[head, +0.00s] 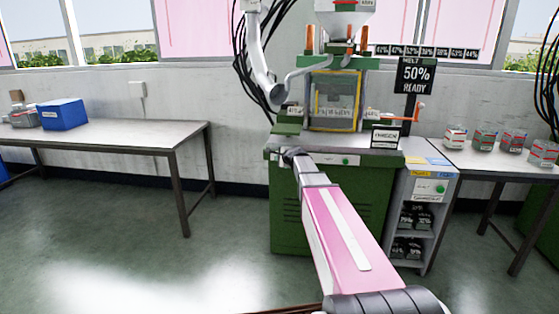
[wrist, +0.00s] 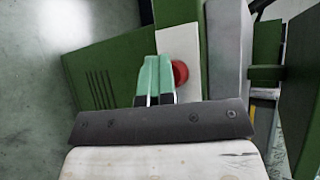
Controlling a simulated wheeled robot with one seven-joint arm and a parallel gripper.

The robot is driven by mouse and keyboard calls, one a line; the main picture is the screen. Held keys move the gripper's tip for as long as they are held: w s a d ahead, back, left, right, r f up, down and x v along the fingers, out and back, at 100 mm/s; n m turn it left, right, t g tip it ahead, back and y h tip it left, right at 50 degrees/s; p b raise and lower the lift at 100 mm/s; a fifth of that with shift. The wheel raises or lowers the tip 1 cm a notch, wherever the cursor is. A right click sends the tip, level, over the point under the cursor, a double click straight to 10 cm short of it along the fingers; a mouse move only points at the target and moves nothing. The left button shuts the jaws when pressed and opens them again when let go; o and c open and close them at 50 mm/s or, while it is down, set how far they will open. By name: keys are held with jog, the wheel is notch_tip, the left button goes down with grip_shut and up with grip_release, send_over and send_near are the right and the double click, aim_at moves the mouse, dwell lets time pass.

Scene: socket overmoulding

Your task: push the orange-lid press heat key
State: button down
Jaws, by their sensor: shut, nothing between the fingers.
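The green press (head: 334,75) stands against the wall in the head view, with a yellow-framed window and a hopper (head: 345,22) on top. Its front carries a white strip with a small green key (head: 346,161). In the wrist view a round red button (wrist: 181,73) sits on a white panel (wrist: 181,46), partly hidden by my right finger. My gripper (wrist: 157,60) is shut and empty, its teal fingertips just left of the red button. I cannot tell whether they touch the panel. In the head view my arm's end covers the left of the strip. I cannot read the key labels.
A sign (head: 417,76) reads "MELT 50% READY". A table (head: 500,160) with several jars is at right. A table (head: 110,133) with a blue box (head: 62,114) is at left.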

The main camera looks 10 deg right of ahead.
jog(key=shift+w+d, duration=0.2)
jog(key=shift+w, duration=0.1)
jog(key=s+a, duration=0.2)
jog(key=s, duration=0.4)
jog(key=s+f+n+g+h, duration=0.1)
jog(key=s+f+n+g, duration=0.3)
jog(key=s, duration=0.7)
jog(key=s+f+n+g+h, duration=0.2)
jog(key=s+f+n+g, duration=0.1)
jog(key=s+f+n, duration=0.4)
jog(key=s+f+n+g+h, duration=0.1)
jog(key=s+f+n+g, duration=0.3)
jog(key=s+f, duration=0.5)
jog(key=s+n, duration=0.1)
jog(key=s, duration=0.6)
jog(key=shift+d+n+g, duration=0.2)
jog(key=shift+n+g, duration=0.1)
